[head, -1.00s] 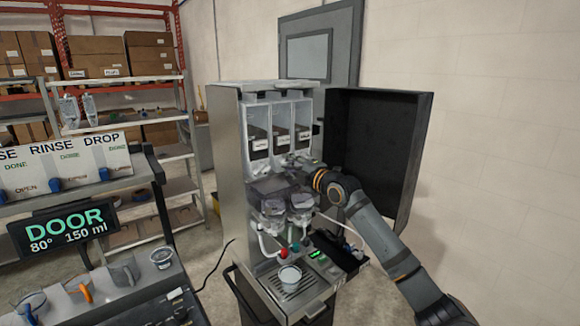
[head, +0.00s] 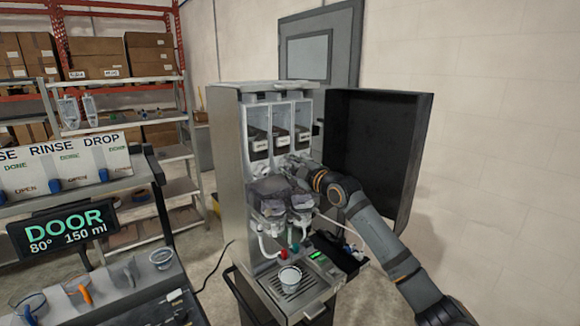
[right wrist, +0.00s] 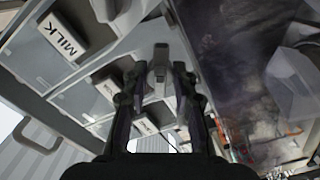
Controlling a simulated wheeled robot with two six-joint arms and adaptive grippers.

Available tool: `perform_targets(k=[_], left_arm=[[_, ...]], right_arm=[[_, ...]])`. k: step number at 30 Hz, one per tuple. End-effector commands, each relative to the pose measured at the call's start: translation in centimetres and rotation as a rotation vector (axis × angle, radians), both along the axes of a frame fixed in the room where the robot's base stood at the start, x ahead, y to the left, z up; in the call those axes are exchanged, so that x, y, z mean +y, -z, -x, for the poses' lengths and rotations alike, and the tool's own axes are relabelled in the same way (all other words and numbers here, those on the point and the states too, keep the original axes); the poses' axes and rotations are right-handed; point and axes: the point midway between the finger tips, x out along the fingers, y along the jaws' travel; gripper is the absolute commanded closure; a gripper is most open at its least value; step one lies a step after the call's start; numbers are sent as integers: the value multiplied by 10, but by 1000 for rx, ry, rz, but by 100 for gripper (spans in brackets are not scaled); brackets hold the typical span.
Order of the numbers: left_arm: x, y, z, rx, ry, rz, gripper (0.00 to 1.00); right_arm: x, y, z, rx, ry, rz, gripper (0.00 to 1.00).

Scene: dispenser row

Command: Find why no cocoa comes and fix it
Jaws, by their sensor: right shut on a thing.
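The open drink dispenser (head: 228,165) stands in the middle of the head view. Three clear canisters (head: 280,115) with dark powder and white labels stand in a row inside it. In the right wrist view one label reads MILK (right wrist: 62,38); the other labels are unreadable. My right gripper (head: 287,163) is at the canister fronts, low down. In the right wrist view its fingers (right wrist: 158,78) are shut on a small pale grey part (right wrist: 159,62); where that part joins is unclear. Mixing bowls (head: 270,207) sit below.
The dispenser's black door (head: 375,150) hangs open close to my right arm. At left are a DOOR display (head: 62,227), a RINSE/DROP board (head: 70,165) and a bench with several tools. Shelves with boxes (head: 100,60) stand behind.

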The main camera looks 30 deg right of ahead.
Motion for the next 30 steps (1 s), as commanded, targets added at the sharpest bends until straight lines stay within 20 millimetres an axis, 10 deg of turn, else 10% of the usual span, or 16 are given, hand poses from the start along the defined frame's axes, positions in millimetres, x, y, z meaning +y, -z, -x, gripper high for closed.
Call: perform_targets(k=[7,8,9,20,30], left_arm=[[0,0,0,0,0,0,60],[0,0,0,0,0,0,60],[0,0,0,0,0,0,60],[1,0,1,1,0,-1,60],[0,-2,0,0,0,0,60]], right_arm=[[0,-3,0,-6,0,1,100],[0,-3,0,-6,0,2,71],[0,-3,0,-5,-1,2,66],[0,-1,0,-4,0,30,66],[0,-2,0,-41,1,544,66]])
